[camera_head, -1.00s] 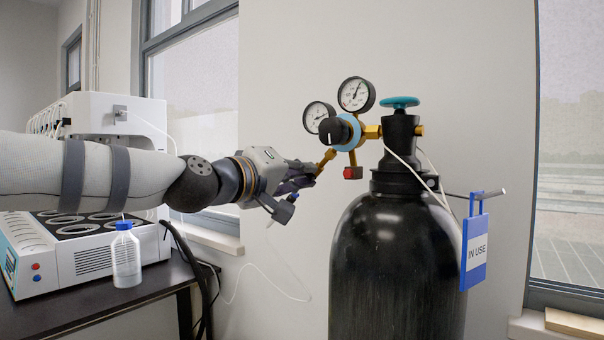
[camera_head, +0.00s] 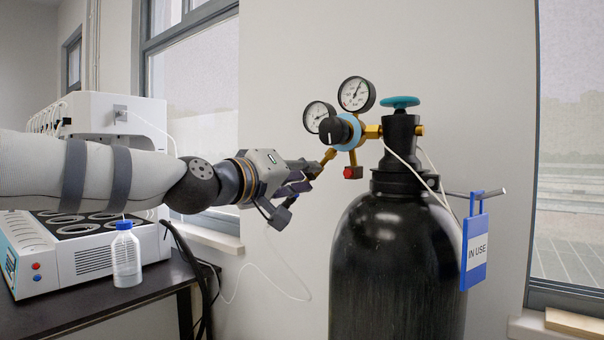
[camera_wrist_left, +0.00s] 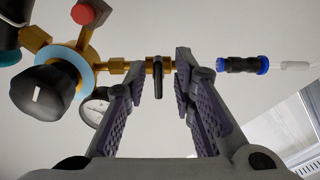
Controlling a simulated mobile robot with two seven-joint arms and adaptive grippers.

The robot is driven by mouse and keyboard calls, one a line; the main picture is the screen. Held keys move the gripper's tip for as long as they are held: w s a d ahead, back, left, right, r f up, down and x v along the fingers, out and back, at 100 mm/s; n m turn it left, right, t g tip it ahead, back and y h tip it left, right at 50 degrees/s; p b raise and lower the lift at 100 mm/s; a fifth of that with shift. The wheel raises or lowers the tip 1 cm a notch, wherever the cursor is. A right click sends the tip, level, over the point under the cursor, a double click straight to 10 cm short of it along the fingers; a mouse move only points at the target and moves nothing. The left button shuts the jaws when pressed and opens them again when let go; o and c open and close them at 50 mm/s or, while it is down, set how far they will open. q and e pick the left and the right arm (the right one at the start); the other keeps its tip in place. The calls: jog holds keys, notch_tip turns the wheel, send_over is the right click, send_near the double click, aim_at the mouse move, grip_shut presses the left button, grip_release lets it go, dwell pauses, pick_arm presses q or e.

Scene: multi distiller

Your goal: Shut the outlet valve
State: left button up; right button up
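The outlet valve shows in the left wrist view as a brass fitting with a dark lever handle (camera_wrist_left: 157,78). In the head view its brass outlet stem (camera_head: 328,156) points down-left from the regulator (camera_head: 348,131), and the handle is hidden by the fingers. My left gripper (camera_head: 314,170) is at the end of this stem. In the left wrist view the gripper (camera_wrist_left: 160,68) is open, with one finger on each side of the lever handle and gaps visible between handle and fingers. My right gripper is out of view.
The regulator has two gauges (camera_head: 356,94) and joins a black gas cylinder (camera_head: 397,270) with a teal handwheel (camera_head: 399,102). A blue "IN USE" tag (camera_head: 476,249) hangs at right. A distiller (camera_head: 90,260) and bottle (camera_head: 126,256) stand on the left table. A blue-black connector (camera_wrist_left: 242,65) is beside the fingers.

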pick_arm(q)
jog(key=shift+r, duration=0.1)
jog(key=v, duration=1.2)
